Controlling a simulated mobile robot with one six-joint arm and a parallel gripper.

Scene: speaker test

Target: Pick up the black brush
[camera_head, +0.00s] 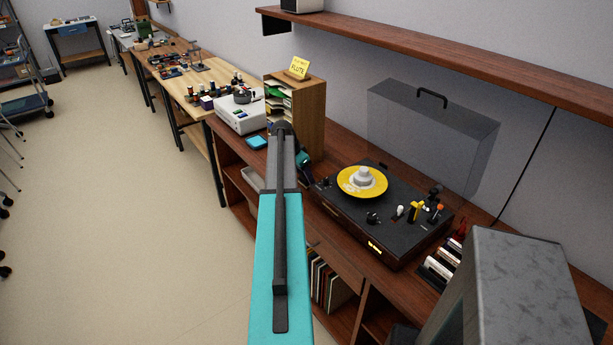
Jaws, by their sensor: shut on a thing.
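I cannot make out the black brush in this view. My arm rises from the bottom centre, with a teal link and a dark grey link above it, and covers part of the bench. A small dark and teal part shows just right of the arm's upper end, and I cannot tell what it is. The jaws of my gripper do not show, so what they hold is hidden.
A turntable (398,240) with a yellow-labelled disc (362,182) stands on the brown bench right of my arm. A clear cover (432,135) stands behind it. A wooden sorter (312,118) and a white machine (240,114) stand farther back. A grey box (515,295) is near right. Floor at left is open.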

